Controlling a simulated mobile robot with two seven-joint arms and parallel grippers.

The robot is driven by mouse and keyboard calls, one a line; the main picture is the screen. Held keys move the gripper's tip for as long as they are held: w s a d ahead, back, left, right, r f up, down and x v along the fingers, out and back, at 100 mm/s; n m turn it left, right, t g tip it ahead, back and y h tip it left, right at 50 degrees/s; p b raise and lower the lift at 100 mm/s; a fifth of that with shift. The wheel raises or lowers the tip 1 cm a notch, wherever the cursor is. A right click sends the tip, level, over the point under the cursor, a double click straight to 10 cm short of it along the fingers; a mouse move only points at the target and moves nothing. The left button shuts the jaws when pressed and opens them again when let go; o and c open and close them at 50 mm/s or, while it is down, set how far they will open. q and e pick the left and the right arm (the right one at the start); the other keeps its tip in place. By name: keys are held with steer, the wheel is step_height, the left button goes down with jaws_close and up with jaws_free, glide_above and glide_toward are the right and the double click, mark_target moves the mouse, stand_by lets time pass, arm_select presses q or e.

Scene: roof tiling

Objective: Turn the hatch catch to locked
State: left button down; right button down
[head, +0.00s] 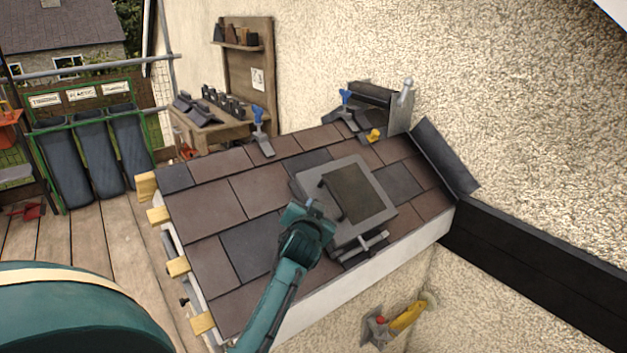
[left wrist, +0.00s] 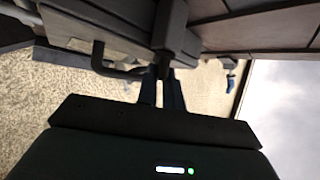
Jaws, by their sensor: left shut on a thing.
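The roof hatch (head: 366,222) is a grey frame with a dark panel (head: 352,192), lying closed-looking on the tiled slope in the head view. My left gripper (head: 312,207) is at the hatch's left edge, its fingertips largely hidden by its own body. In the left wrist view its two fingers (left wrist: 163,88) are shut on the lower end of a dark bar (left wrist: 171,38), which appears to be the hatch catch. I cannot tell the catch's angle or whether it is locked. My right gripper is in neither view.
A grey bar handle (head: 364,246) sits on the hatch's lower edge; a curved dark handle (left wrist: 108,66) shows beside my fingers. Blue-handled tools (head: 259,130) and a yellow piece (head: 374,135) lie higher up the roof. A yellow tool (head: 408,316) is below the eave.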

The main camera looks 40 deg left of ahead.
arm_select(q)
steer(key=r+m+h+p, duration=0.1)
steer(key=m+p, duration=0.1)
steer(key=p, duration=0.1)
steer(key=shift+a+r+h, duration=0.15)
steer(key=shift+a+h, duration=0.05)
steer(key=shift+h, duration=0.2)
steer(key=shift+a+f+m+h+p, duration=0.1)
steer(key=shift+f+m+h+p, duration=0.1)
steer(key=shift+m+h+p, duration=0.75)
steer(key=shift+f+m+g+h+p, duration=0.15)
steer(key=shift+m+g+h+p, duration=0.25)
steer(key=shift+m+h, duration=1.15)
steer(key=shift+m, duration=0.3)
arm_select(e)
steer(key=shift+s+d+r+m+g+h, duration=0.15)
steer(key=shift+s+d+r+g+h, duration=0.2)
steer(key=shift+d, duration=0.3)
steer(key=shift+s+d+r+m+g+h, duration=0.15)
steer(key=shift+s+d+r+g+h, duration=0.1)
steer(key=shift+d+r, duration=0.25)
arm_select(q)
steer(key=shift+g, duration=0.3)
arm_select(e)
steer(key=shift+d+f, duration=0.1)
arm_select(q)
steer(key=c, duration=1.5)
jaws_free()
steer(key=shift+f, duration=0.1)
steer(key=shift+c, duration=0.2)
